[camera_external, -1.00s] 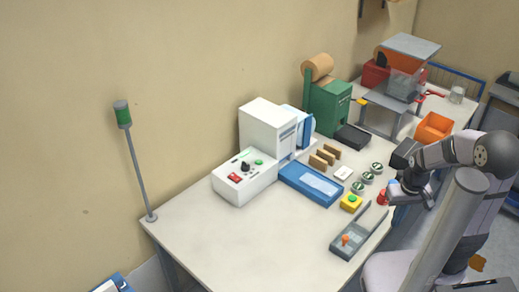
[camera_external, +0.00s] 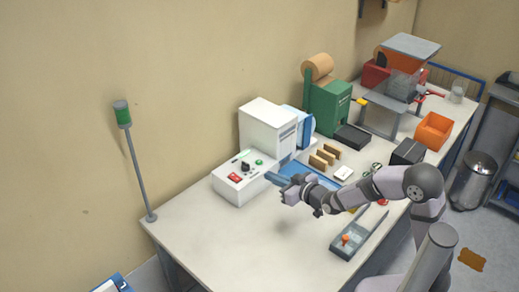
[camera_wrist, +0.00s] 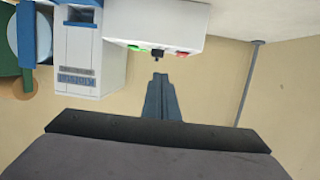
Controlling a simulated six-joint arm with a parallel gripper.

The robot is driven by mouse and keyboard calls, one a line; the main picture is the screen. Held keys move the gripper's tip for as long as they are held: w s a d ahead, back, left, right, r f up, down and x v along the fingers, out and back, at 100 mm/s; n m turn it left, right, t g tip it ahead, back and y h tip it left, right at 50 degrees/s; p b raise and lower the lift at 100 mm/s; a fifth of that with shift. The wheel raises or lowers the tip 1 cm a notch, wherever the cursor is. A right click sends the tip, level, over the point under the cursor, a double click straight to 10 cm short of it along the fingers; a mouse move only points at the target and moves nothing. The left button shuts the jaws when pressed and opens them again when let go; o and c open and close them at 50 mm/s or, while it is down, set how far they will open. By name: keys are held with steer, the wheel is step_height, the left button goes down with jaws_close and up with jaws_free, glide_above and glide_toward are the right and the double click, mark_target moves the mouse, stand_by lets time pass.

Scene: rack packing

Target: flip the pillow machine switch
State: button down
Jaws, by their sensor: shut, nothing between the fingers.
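The white pillow machine (camera_external: 268,125) stands against the wall, with its low control box (camera_external: 230,190) at its left front. The box carries a red switch (camera_external: 235,177), a black knob (camera_external: 245,167) and a green button (camera_external: 259,162). In the wrist view, which looks upside down, the box (camera_wrist: 160,18) is at the top, with the red switch (camera_wrist: 182,54) right of the knob (camera_wrist: 157,53). My gripper (camera_external: 270,177) is shut and empty, just right of the box in the external view. Its fingers (camera_wrist: 160,76) point toward the controls and appear apart from them.
A blue tray (camera_external: 322,178) lies beside the machine, partly behind my arm. A grey tray with an orange knob (camera_external: 347,240) sits at the front edge. A signal post (camera_external: 137,165) stands at the left corner. The left front of the table is clear.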

steer(key=a, duration=0.1)
steer(key=s+a+r+y, duration=0.1)
steer(key=a+y, duration=0.1)
steer(key=a, duration=0.1)
steer(key=shift+s+a+r+n+b, duration=0.1)
steer(key=shift+s+r+n+b, duration=0.15)
steer(key=shift+s+n+b, duration=0.15)
steer(key=shift+w+a, duration=0.1)
steer(key=shift+w, duration=0.05)
steer(key=p, duration=0.4)
glide_above(239, 180)
steer(key=shift+d+f, duration=0.2)
steer(key=shift+f, duration=0.35)
step_height(239, 180, down, 2)
steer(key=shift+a+f, duration=0.1)
steer(key=shift+a+f+p, duration=0.1)
steer(key=shift+f+p, duration=0.3)
steer(key=shift+f, duration=0.55)
